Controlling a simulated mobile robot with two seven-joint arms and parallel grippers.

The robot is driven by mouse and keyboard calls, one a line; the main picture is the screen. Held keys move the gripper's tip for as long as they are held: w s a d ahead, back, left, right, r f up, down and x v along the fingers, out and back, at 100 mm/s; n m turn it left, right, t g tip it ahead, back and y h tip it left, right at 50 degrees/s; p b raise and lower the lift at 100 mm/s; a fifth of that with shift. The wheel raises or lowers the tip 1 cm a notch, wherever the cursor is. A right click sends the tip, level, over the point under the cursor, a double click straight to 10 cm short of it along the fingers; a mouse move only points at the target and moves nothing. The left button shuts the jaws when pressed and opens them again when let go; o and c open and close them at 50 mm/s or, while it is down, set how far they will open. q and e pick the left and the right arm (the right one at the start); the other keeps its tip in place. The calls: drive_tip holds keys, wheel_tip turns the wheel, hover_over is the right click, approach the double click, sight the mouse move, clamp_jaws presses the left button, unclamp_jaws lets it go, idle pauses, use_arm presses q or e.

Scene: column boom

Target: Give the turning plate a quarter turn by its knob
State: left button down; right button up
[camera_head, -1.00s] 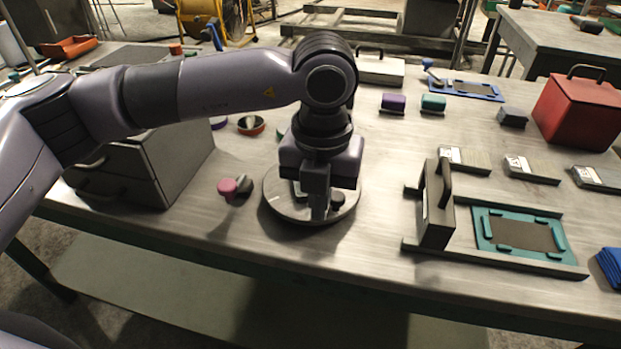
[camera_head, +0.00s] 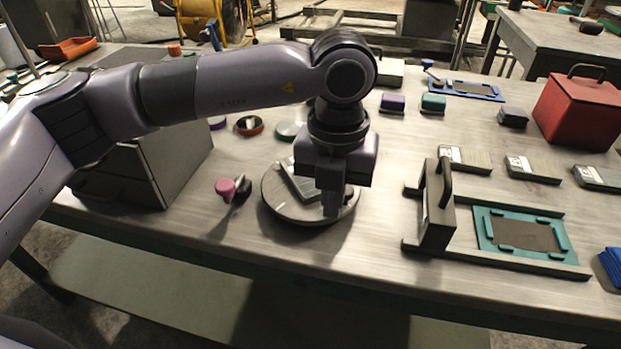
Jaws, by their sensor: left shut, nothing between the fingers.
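The round grey turning plate (camera_head: 283,208) lies on the metal bench, near the middle of the view. A flat grey oblong piece (camera_head: 300,184) shows on its left half. My left gripper (camera_head: 331,210) points down over the right part of the plate, with its fingers shut and empty. The fingers and palm cover part of the plate. My right gripper is not in view.
A pink-headed piece (camera_head: 227,188) stands left of the plate, by a grey drawer box (camera_head: 168,165). To the right are a dark upright frame with a handle (camera_head: 437,205) and a teal tray (camera_head: 485,240). Bare bench lies between plate and frame.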

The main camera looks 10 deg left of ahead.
use_arm(q)
drive_tip(key=shift+s+d+f, duration=0.15)
drive_tip(key=shift+d+f, duration=0.05)
drive_tip(key=shift+f, duration=0.2)
drive_tip(key=shift+w+d, duration=0.15)
drive_tip(key=shift+w, duration=0.25)
drive_tip(key=shift+w+d+b, duration=0.25)
drive_tip(key=shift+b, duration=0.05)
drive_tip(key=shift+w, duration=0.15)
